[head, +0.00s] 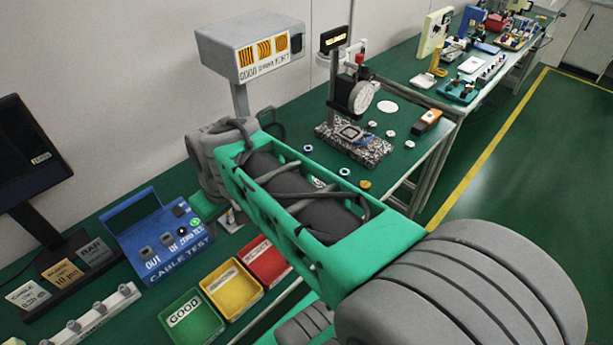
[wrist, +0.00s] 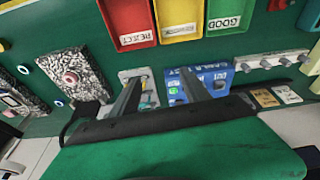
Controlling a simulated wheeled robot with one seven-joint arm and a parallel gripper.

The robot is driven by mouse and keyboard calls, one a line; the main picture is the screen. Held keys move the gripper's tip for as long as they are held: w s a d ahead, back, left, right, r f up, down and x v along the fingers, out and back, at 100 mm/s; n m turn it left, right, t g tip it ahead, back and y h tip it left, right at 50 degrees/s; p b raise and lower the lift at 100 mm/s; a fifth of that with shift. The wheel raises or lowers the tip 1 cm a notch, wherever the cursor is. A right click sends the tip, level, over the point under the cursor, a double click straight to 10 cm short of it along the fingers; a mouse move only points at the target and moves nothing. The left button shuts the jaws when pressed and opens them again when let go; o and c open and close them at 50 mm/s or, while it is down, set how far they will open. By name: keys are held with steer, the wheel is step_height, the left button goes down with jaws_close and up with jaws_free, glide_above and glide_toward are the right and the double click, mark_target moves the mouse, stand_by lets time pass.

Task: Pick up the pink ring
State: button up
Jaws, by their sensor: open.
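The pink ring (wrist: 70,78) lies on a speckled granite block (wrist: 88,70) at the left of the wrist view. In the head view I cannot make the ring out; my arm covers much of that part of the bench. My gripper (wrist: 158,74) is open, its two grey fingers spread apart with nothing held between them. In the wrist view it is over the area by the blue cable test box (wrist: 200,82), to the right of the ring and apart from it.
Red (head: 264,262), yellow (head: 231,289) and green (head: 192,318) bins stand along the bench's front. A dial gauge stand (head: 355,145) and a grey display post (head: 240,100) rise from the bench. A monitor (head: 30,160) stands at left.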

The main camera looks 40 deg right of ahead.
steer(key=shift+o, duration=0.3)
steer(key=w+d+n+p, duration=0.1)
steer(key=w+d, duration=0.5)
steer(key=d, duration=0.7)
steer(key=shift+w+f+n+g+p, duration=0.2)
steer(key=shift+f+n+g+p, duration=0.15)
steer(key=shift+p, duration=0.4)
steer(key=s+d+f+n+y+p, duration=0.1)
steer(key=d+f, duration=0.2)
steer(key=d, duration=0.5)
steer(key=s+d+f+n+p, duration=0.1)
steer(key=d+f, duration=0.3)
steer(key=d, duration=0.5)
steer(key=x, duration=0.2)
steer(key=p+x, duration=0.1)
steer(key=x, duration=0.1)
steer(key=a+x, duration=0.1)
steer(key=x, duration=0.2)
steer(key=shift+w+a+r+p, duration=0.1)
steer(key=shift+w+p, duration=0.25)
steer(key=shift+w, duration=0.05)
steer(key=shift+c, duration=0.4)
jaws_close()
